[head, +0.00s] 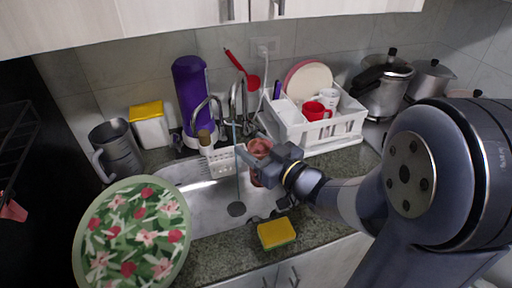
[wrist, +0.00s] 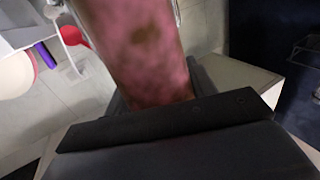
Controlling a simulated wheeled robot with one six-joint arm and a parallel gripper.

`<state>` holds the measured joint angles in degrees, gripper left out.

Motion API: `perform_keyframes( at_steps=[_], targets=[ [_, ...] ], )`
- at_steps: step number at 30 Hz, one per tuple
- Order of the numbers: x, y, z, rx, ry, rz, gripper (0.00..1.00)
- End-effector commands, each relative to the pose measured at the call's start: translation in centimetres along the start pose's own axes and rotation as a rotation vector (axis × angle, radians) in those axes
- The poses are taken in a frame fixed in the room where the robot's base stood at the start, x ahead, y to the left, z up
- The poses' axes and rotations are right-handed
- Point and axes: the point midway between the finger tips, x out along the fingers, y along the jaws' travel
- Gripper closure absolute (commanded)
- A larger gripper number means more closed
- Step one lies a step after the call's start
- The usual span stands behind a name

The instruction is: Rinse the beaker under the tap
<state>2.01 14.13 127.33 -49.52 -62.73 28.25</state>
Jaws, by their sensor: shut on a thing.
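My gripper (head: 266,164) is shut on a pink, speckled beaker (head: 260,147) and holds it over the right part of the steel sink (head: 205,200). The beaker's open top shows in the head view; its lower part is partly hidden by my gripper. In the wrist view the beaker (wrist: 140,45) fills the space between the jaws, with a brownish patch on its side. The chrome tap (head: 238,92) stands behind the sink. A thin bluish stream (head: 237,165) falls from it towards the drain (head: 236,209). In the picture the stream passes just left of the beaker; I cannot tell their depth.
A white dish rack (head: 318,130) with a red mug (head: 314,111) stands right of the sink. A yellow sponge (head: 277,235) lies on the front edge. A floral plate (head: 135,237) is at front left. A grey jug (head: 118,150) and purple dispenser (head: 190,88) stand behind.

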Motion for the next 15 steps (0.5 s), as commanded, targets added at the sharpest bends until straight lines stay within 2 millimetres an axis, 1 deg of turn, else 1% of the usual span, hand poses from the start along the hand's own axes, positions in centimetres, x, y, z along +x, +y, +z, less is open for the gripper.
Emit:
perform_keyframes(
  at_steps=[1,15],
  targets=[
    [0.5,0.1,0.3,0.001,-0.001,-0.002,0.70],
    [5.0,1.2,1.2,0.001,-0.001,-0.003,0.70]
  ],
)
